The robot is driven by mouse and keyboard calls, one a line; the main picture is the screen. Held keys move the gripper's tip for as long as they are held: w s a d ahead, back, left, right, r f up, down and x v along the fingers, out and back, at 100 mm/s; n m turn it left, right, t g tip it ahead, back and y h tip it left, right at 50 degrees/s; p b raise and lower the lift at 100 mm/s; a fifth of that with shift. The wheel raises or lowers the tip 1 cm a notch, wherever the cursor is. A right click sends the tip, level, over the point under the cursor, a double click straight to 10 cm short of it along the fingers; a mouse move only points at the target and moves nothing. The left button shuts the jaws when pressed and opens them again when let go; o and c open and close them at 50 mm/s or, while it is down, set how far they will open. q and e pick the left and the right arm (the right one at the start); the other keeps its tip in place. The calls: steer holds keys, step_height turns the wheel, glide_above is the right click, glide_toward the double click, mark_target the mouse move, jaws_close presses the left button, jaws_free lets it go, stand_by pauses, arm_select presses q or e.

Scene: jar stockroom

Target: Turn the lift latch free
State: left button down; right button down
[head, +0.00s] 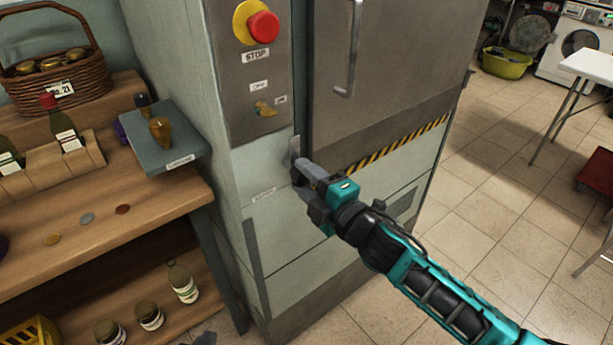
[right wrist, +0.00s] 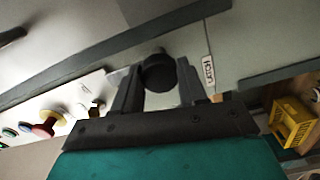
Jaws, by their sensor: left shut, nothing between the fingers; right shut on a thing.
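The lift latch shows in the right wrist view as a round dark knob (right wrist: 158,74) on a pale metal plate, beside a white label (right wrist: 208,75) that seems to read LATCH. In the head view, its narrow metal plate (head: 294,147) stands upright on the lift's front, below the control panel and by the door's lower left corner. My right gripper (head: 299,174) is shut on the latch, with one finger on each side of the knob in the right wrist view (right wrist: 160,88). The fingers hide most of the latch in the head view. My left gripper is not in view.
The lift door (head: 385,75) has a long handle (head: 352,50) and a striped band. A red stop button (head: 263,27) and a small brass switch (head: 265,109) sit on the panel. A wooden shelf (head: 150,205) with bottles stands left.

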stand_by(0.5)
steer(key=c, duration=0.6)
jaws_free()
steer(key=v, duration=1.3)
steer(key=s+d+f+m+g+h, duration=0.1)
steer(key=s+d+f+m+h, duration=0.2)
steer(key=f+m, duration=0.3)
steer(key=s+d+f+m+g+h, duration=0.1)
steer(key=s+d+f+m+h, duration=0.1)
steer(key=f+m, duration=0.5)
steer(key=s+d+f+m+g+h, duration=0.1)
steer(key=s+d+f+m+h, duration=0.2)
steer(key=s+f+m, duration=0.3)
steer(key=shift+s+d+f+m+g+h, duration=0.3)
steer(key=shift+s+d+f+m+g, duration=0.15)
steer(key=shift+m, duration=0.35)
